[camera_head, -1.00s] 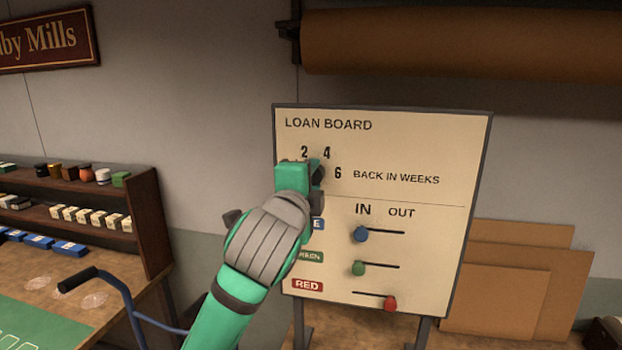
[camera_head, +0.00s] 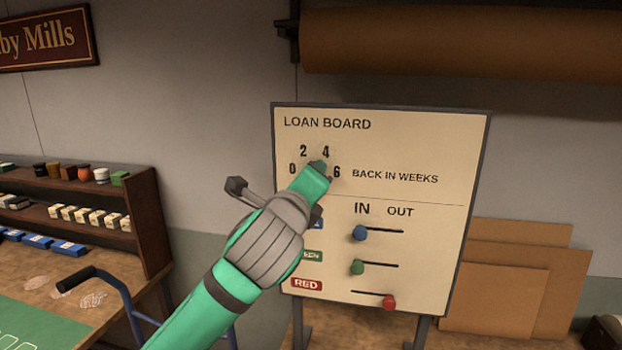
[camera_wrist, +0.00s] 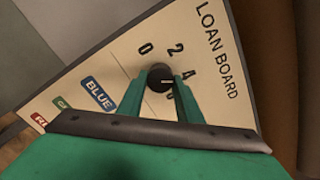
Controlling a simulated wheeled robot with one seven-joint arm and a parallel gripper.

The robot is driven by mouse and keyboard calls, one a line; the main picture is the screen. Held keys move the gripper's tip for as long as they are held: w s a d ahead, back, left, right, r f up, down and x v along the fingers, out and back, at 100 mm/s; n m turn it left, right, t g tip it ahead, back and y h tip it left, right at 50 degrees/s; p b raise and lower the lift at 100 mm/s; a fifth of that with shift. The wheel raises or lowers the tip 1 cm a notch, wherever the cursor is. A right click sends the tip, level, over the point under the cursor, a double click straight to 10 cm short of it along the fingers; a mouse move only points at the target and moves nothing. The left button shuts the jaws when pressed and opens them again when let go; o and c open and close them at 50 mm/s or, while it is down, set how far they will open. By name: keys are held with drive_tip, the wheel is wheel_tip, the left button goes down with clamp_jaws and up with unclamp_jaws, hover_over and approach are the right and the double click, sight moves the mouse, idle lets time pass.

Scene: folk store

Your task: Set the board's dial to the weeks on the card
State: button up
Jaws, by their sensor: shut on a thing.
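The loan board (camera_head: 400,140) stands upright, with a dial scale of 0, 2, 4 and 6 beside "BACK IN WEEKS". The dial is a round black knob (camera_wrist: 160,75), seen between my fingertips in the wrist view; my gripper hides most of it in the head view. A short pale mark on the knob points roughly toward the 4 (camera_wrist: 194,72), though its exact setting is hard to tell. My gripper (camera_head: 318,166) is shut on the knob; its green fingers (camera_wrist: 159,88) show on both sides of it. I see no readable card.
Below the dial, blue (camera_head: 360,233), green (camera_head: 358,267) and red (camera_head: 389,302) slider knobs stick out from the board; red sits farther right. A shelf (camera_head: 140,210) and bench stand at left, with a blue tubular handle (camera_head: 125,290) nearby. Brown panels (camera_head: 495,300) lean at right.

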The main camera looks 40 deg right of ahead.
drive_tip(key=shift+s+f, duration=0.1)
drive_tip(key=shift+f, duration=0.05)
idle(0.3)
drive_tip(key=o, duration=1)
drive_tip(key=shift+o, duration=0.2)
drive_tip(key=v, duration=1)
drive_tip(key=shift+s+a, duration=0.25)
drive_tip(key=shift+a, duration=0.05)
